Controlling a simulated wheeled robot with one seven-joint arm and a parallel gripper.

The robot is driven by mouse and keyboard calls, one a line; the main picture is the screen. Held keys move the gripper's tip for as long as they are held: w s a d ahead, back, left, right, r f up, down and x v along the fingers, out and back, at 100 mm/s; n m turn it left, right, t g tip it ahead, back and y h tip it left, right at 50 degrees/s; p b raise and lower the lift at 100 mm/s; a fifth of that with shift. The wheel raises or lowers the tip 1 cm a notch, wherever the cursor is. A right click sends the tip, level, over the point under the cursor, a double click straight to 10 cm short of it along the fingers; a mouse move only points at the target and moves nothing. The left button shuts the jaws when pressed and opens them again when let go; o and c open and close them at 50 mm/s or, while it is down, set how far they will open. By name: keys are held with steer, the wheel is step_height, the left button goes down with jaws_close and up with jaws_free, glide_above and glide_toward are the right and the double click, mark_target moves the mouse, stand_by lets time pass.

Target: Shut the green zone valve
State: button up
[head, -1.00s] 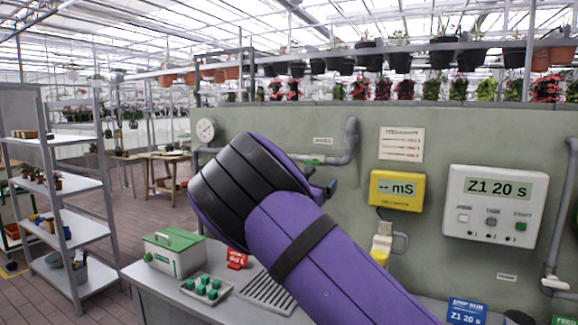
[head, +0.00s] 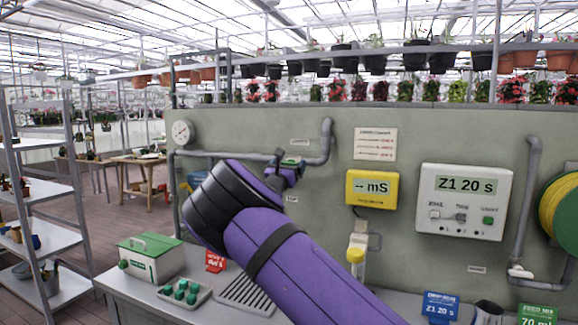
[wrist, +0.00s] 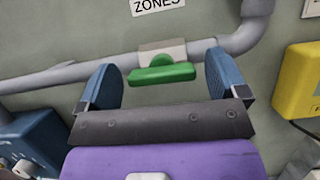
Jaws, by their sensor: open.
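The green zone valve handle (wrist: 162,74) shows in the wrist view as a short flat bar. It lies roughly along the grey pipe (wrist: 60,77), below the ZONES label (wrist: 157,5). My gripper (wrist: 163,82) is open, with one blue finger on each side of the handle and a gap at both ends. The wrist view does not clearly show how deep the fingers reach or any contact. In the head view my gripper (head: 287,170) is at the pipe on the wall, and my arm hides part of that area.
A yellow mS meter (head: 372,189) and a white Z1 20 s controller (head: 464,202) are on the wall to the right. A blue box (wrist: 30,150) is at the lower left in the wrist view. A green-lidded box (head: 150,258) and tray (head: 184,292) stand on the bench.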

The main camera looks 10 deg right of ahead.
steer(key=shift+w+d+r, duration=0.1)
steer(key=shift+w+d, duration=0.05)
steer(key=shift+d, duration=0.05)
steer(key=c, duration=0.9)
steer(key=shift+c, duration=0.2)
